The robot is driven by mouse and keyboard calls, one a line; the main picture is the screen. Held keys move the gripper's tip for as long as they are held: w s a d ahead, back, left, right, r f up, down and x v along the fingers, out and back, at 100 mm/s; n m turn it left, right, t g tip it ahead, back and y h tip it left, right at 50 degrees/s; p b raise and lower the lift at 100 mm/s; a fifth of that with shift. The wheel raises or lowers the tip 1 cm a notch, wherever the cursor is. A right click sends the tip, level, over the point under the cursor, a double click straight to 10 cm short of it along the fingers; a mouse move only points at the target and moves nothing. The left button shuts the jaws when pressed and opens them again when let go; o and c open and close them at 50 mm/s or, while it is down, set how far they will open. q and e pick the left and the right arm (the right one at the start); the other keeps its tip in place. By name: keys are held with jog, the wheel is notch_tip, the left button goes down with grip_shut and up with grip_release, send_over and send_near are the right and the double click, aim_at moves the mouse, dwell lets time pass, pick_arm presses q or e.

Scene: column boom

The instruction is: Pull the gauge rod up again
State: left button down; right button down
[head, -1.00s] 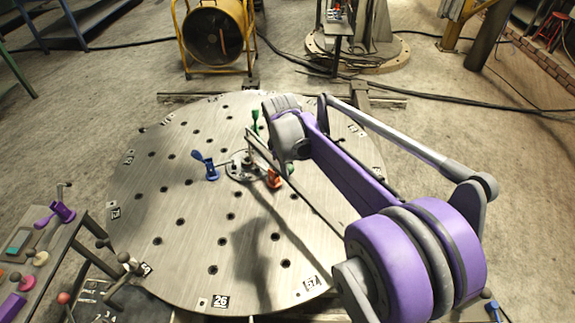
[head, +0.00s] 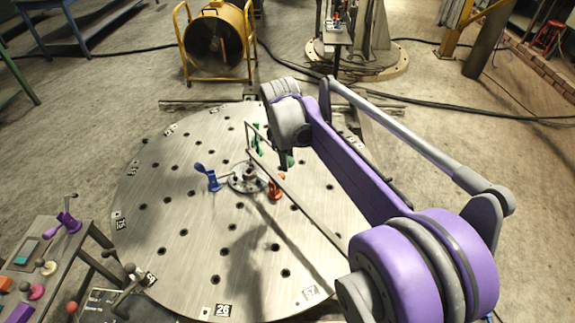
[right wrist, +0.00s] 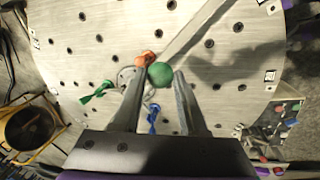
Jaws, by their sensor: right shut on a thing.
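My right gripper (head: 286,163) hangs above the round steel plate (head: 170,240), right of its centre. In the right wrist view my right gripper (right wrist: 162,72) is shut on a green ball knob (right wrist: 160,74), which looks like the top of the gauge rod. The knob shows as a small patch of green beside the fingers in the head view (head: 291,160). The rod below it is hidden or too thin to make out. My left gripper is not in view.
A blue clamp (head: 209,179), a red clamp (head: 275,188) and a green clamp (head: 257,138) stand around the plate's hub. A thin grey bar (head: 300,207) runs over the plate beside the gripper. A side table (head: 30,262) stands at left, a yellow fan (head: 216,42) behind.

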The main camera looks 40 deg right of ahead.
jog(key=shift+w+d+r, duration=0.1)
jog(key=shift+w+r, duration=0.05)
jog(key=c, duration=0.6)
grip_release()
jog(key=shift+r, duration=0.1)
jog(key=shift+o, duration=0.7)
notch_tip(320, 180, up, 10)
jog(key=s+a, duration=0.1)
jog(key=a, duration=0.1)
jog(key=shift+s+r, duration=0.2)
jog(key=shift+r, duration=0.05)
jog(key=s+a+f+m+t+y, duration=0.1)
jog(key=s+a+f+m+t, duration=0.4)
jog(key=s+a+f, duration=0.9)
notch_tip(320, 180, down, 4)
jog(key=shift+a+f+m+y, duration=0.15)
jog(key=shift+a+m+y, duration=0.25)
jog(key=shift+a+m, duration=0.65)
